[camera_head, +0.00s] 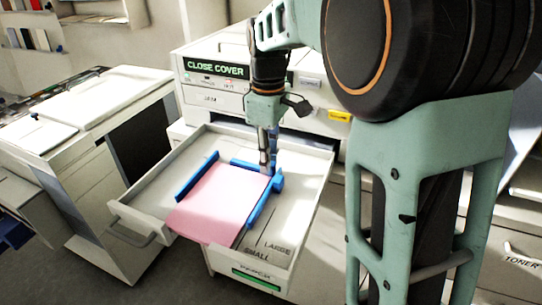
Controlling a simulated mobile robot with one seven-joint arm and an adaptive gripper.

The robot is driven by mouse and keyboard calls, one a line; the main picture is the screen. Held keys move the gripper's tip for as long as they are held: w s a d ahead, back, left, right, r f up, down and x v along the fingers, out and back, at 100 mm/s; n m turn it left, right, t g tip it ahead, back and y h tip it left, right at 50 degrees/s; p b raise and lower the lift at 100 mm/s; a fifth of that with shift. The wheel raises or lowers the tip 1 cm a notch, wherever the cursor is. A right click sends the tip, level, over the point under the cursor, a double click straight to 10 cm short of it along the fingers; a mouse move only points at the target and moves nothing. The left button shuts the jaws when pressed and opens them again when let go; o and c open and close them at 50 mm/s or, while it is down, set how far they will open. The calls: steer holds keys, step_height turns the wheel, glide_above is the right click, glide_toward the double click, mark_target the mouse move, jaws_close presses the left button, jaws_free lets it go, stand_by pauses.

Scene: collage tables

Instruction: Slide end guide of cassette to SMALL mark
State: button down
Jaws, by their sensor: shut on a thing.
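The cassette (303,205) is a pale open drawer tray pulled out of the printer. Pink paper (210,204) lies in it between blue guides: one on the left (196,176), one at the back (243,164), and one on the right (261,207) with a small block on its outer side. The SMALL mark (257,256) and LARGE mark (277,247) are printed on the tray floor near the front right. My gripper (267,168) points down at the back right corner of the paper, shut on blue guide material. Its fingertips partly hide the contact, so which guide it grips is unclear.
The printer (215,101) behind shows a "CLOSE COVER" display (216,68). A white cabinet (107,130) stands left of the tray. My arm fills the right side and hides part of the printer.

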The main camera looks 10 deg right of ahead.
steer(key=c, duration=1.9)
jaws_free()
steer(key=shift+w, duration=0.1)
step_height(320, 180, up, 12)
